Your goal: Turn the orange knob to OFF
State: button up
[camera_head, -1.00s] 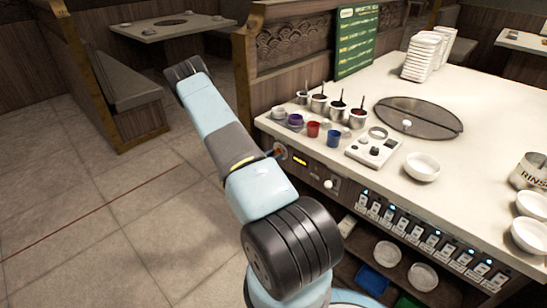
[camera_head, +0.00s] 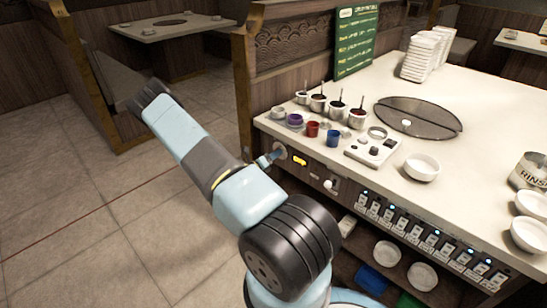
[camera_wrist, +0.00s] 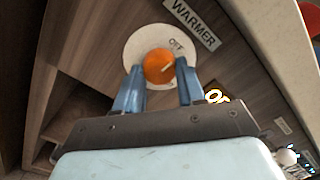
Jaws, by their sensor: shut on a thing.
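The orange knob (camera_wrist: 156,64) sits on a round white plate (camera_wrist: 133,50) on the wooden counter front, with an OFF mark (camera_wrist: 177,44) at its upper right and a WARMER label (camera_wrist: 192,22) above. A short pale line on the knob slants to the upper right, roughly toward OFF. My gripper (camera_wrist: 160,70) has its two blue fingers on either side of the knob and is shut on it. In the head view, my gripper (camera_head: 272,158) is at the counter front, and the knob is mostly hidden behind it.
A lit yellow indicator (camera_head: 300,161) and a white knob (camera_head: 328,184) are right of the gripper. Sauce pots (camera_head: 338,110) and cups stand on the counter (camera_head: 465,110) above. A row of switches (camera_head: 425,232) runs along the front. The floor at left is clear.

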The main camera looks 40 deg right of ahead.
jog(key=shift+w+n, duration=0.15)
jog(key=shift+n, duration=0.75)
jog(key=o, duration=1)
jog(key=shift+o, duration=0.2)
jog(key=s+a, duration=0.1)
jog(key=a, duration=1.2)
jog(key=shift+a, duration=0.4)
jog(key=shift+s+f, duration=0.1)
